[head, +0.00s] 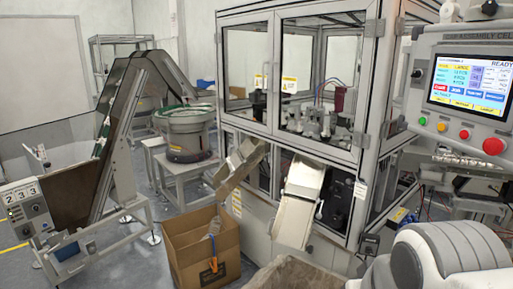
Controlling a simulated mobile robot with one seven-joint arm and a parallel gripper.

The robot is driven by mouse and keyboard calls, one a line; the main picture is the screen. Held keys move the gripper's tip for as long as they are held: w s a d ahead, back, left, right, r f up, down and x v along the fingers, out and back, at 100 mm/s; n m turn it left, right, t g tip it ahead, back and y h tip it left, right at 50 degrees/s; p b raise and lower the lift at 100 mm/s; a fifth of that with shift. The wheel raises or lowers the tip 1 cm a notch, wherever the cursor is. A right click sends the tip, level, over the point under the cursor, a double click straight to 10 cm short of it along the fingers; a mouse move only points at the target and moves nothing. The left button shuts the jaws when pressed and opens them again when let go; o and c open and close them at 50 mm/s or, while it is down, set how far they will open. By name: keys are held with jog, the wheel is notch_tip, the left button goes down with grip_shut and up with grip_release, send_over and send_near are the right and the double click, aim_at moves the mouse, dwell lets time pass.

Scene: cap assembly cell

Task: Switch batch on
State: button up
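The control panel (417,98) is at the upper right, marked as a cap assembly cell. Its lit touchscreen (470,84) reads READY at the top right. The screen has lines of values, a red button, several blue buttons and a yellow row at the bottom. Their small labels are mostly too small to read, so I cannot tell which one is for batch. Below the screen are a green button (422,121), an orange button (441,127), a red button (463,134) and a larger red button (493,146). My gripper is not in view; a white link of my arm fills the lower right.
The glass-walled machine (357,156) stands in the middle, with two chutes (297,212) at its front. A cardboard box (199,247) stands before it. An inclined conveyor (118,128) and a bowl feeder (186,132) are at the left. Grey floor shows between them.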

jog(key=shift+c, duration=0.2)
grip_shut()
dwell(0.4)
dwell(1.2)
